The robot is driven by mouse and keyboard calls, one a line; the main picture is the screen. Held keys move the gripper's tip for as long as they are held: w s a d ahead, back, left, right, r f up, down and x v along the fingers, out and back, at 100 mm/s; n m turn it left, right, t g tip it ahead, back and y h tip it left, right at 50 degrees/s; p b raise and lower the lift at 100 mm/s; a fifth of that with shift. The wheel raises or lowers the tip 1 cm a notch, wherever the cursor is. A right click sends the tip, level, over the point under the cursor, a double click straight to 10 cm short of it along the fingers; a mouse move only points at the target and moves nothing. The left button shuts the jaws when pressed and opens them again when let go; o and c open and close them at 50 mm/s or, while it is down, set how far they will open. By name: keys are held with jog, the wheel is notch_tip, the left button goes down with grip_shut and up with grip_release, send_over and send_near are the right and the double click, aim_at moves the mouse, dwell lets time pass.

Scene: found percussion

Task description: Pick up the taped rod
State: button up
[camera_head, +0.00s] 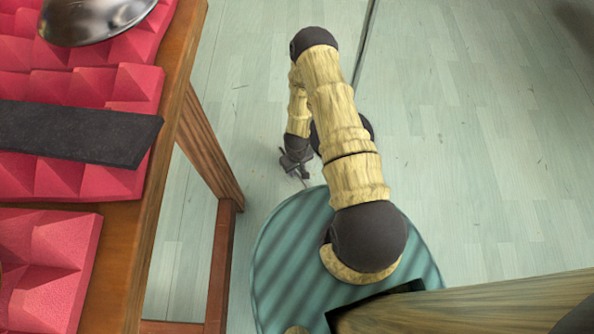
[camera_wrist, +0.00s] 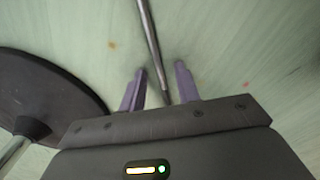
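A thin grey rod (camera_wrist: 151,38) shows in the wrist view, running from the top edge down to a narrow tip between my fingers. No tape can be made out on it, so I cannot tell if it is the taped rod. My gripper (camera_wrist: 160,68) is open, with its two purple fingers apart on either side of the rod's lower end. I cannot tell how far below the fingers the rod is. In the head view my gripper (camera_head: 298,172) hangs low over the floor, left of my arm; a rod is not clear there.
A black round base (camera_wrist: 45,85) with a silver pole (camera_wrist: 14,152) stands left of my gripper. A thin dark pole (camera_head: 366,42) rises behind my arm. A wooden table (camera_head: 165,150) with red foam (camera_head: 125,88), a dark bar (camera_head: 80,133) and a metal bowl (camera_head: 90,20) is left.

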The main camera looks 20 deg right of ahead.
aim_at(297, 171)
grip_shut()
notch_tip(297, 171, up, 10)
jog(key=p, duration=0.6)
dwell(0.5)
